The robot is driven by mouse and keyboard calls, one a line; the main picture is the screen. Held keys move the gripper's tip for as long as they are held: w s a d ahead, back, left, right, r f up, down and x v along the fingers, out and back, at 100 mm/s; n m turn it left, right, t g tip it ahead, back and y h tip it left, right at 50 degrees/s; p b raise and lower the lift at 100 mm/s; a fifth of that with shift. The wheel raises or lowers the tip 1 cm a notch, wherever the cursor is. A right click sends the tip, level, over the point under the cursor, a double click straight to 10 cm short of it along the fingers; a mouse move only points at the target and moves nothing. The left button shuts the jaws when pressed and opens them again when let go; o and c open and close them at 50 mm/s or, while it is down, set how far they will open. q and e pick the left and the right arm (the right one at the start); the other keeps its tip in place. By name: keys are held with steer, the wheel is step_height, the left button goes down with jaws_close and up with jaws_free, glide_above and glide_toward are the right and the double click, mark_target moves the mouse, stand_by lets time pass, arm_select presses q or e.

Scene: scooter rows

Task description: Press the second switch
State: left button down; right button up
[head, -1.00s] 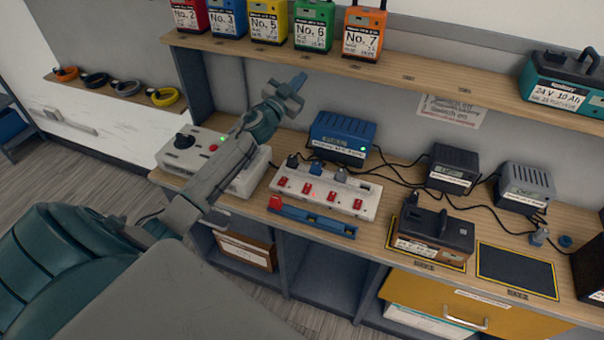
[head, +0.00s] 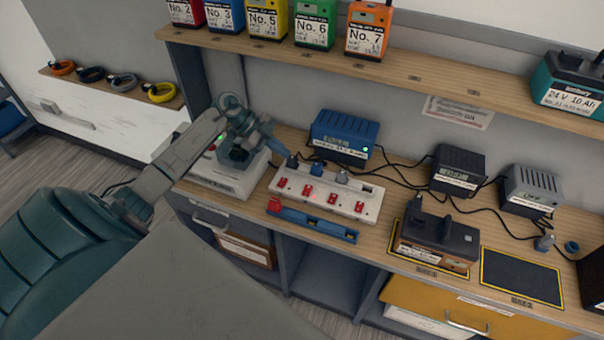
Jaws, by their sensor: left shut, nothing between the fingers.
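A white power strip (head: 320,200) lies on the bench with a row of several red switches along its front. The second switch from the left (head: 307,191) is red and unobstructed. The leftmost switch (head: 282,182) is beside it. Plugs, one of them blue (head: 317,167), sit along the strip's back edge. My left gripper (head: 284,150) is shut and empty, pointing right and down near the strip's back left end. It appears above the strip; its exact height is hard to tell. My right gripper is out of view.
A blue and red level-like bar (head: 315,222) lies in front of the strip. A blue charger (head: 344,137) stands behind it. A white control box (head: 225,178) is left, partly behind my arm. A dark battery (head: 437,240) stands right. A shelf (head: 420,75) overhangs the back.

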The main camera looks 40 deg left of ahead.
arm_select(q)
steer(key=shift+s+a+f+g, duration=0.3)
steer(key=shift+s+a+g, duration=0.1)
steer(key=shift+s+g, duration=0.1)
steer(key=b, duration=0.7)
glide_above(311, 188)
steer(key=s+a, duration=0.2)
steer(key=a, duration=0.1)
step_height(311, 188, down, 7)
steer(key=shift+w+d+f, duration=0.15)
steer(key=shift+f, duration=0.05)
steer(key=f+b, duration=0.2)
steer(key=shift+w+f, duration=0.3)
steer(key=shift+f, duration=0.1)
steer(key=shift+f+b, duration=0.35)
steer(key=shift+b, duration=0.45)
steer(key=shift+w, duration=0.1)
